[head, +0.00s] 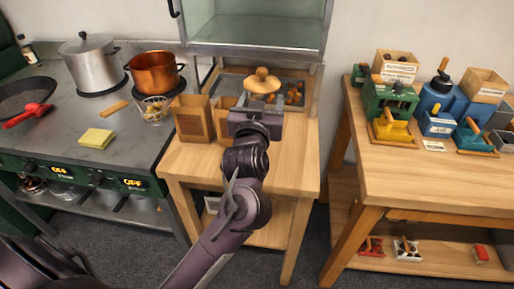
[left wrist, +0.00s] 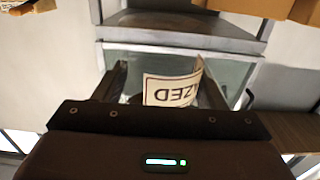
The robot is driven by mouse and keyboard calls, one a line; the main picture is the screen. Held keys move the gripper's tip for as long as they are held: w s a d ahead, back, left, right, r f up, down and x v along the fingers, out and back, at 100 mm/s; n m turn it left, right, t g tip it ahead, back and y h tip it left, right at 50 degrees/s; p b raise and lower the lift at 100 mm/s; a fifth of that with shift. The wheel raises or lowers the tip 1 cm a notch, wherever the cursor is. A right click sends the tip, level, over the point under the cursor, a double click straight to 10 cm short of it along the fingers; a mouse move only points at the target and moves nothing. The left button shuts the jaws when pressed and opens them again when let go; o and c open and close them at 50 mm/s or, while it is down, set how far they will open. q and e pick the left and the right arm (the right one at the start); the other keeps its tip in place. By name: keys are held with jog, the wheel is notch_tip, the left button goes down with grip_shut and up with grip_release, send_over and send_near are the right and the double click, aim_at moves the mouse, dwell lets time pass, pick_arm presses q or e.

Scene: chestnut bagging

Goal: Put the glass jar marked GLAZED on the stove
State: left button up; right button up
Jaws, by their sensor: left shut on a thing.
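My left gripper (head: 256,108) is over the small wooden table and shut on the glass jar. The jar's wooden knobbed lid (head: 263,82) shows just beyond the gripper in the head view; the gripper hides most of the body. In the left wrist view the jar's white label (left wrist: 172,90) sits between the fingers, with "ZED" readable upside down. Whether the jar touches anything below cannot be told. The stove (head: 75,135) is at the left, with a steel pot (head: 92,62), a copper pot (head: 155,72) and a dark pan (head: 28,95) on it. My right gripper is out of view.
A yellow sponge (head: 97,138), wooden handle (head: 115,107) and wire basket (head: 153,109) lie on the stove's right part. Paper bags (head: 192,118), a tray (head: 232,83) and a glass cabinet (head: 258,30) are near the gripper.

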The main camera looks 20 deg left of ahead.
pick_arm(q)
jog(key=shift+f, duration=6.95)
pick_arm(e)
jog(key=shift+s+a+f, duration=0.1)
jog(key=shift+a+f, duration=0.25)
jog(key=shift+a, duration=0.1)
pick_arm(q)
jog(key=shift+f+b, duration=0.1)
jog(key=shift+b, duration=0.2)
jog(key=o, duration=1.2)
jog(key=shift+f, duration=0.1)
jog(key=shift+o, duration=0.2)
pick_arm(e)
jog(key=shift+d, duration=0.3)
